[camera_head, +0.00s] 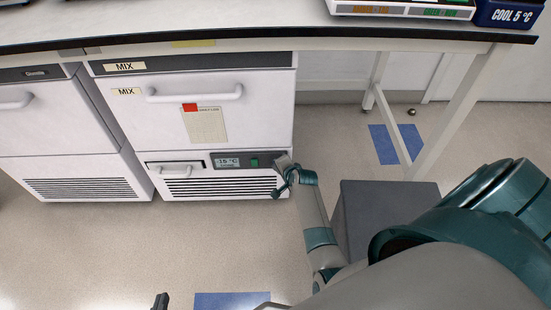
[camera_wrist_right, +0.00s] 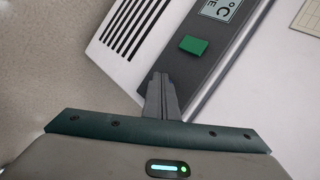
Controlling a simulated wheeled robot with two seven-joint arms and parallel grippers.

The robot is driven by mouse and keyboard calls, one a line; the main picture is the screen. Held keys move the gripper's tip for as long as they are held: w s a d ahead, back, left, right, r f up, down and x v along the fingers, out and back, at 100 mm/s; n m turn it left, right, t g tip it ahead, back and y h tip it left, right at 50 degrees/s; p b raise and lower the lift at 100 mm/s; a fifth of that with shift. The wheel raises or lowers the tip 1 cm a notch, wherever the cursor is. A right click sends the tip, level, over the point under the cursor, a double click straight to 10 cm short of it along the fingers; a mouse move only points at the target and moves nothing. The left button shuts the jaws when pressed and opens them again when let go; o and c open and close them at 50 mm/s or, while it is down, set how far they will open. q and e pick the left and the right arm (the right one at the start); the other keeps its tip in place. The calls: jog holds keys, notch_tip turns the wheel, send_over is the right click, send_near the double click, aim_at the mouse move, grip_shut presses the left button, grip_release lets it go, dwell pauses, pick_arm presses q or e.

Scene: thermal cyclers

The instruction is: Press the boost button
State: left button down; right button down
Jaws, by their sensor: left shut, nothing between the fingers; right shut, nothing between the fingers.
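A green button (camera_head: 254,162) sits on the dark control panel (camera_head: 236,169) low on the front of the white under-bench unit, right of a small display (camera_head: 227,162) reading about -15 °C. No boost label is legible. In the right wrist view the green button (camera_wrist_right: 193,46) is raised and unobstructed. My right gripper (camera_head: 279,187) is at the panel's right end. Its closed fingertips (camera_wrist_right: 161,76) show over the dark panel beside the button, apart from it in the picture; their distance to the panel is unclear. Only a dark tip of my left gripper (camera_head: 161,301) shows at the bottom edge.
The unit has a door handle (camera_head: 195,94), a paper note (camera_head: 205,125) and a vent grille (camera_head: 225,187). A similar unit (camera_head: 60,130) stands to the left. The bench top (camera_head: 200,20) overhangs both; a bench leg (camera_head: 450,110) stands to the right.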

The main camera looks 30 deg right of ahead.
jog(key=shift+s+a+p, duration=0.4)
jog(key=shift+s+p, duration=0.25)
jog(key=s+a+p, duration=0.1)
jog(key=s+p, duration=0.1)
jog(key=s, duration=0.1)
jog(key=s+a+p, duration=0.1)
jog(key=shift+s+a, duration=0.15)
jog(key=shift+a, duration=0.15)
dwell(0.4)
dwell(0.8)
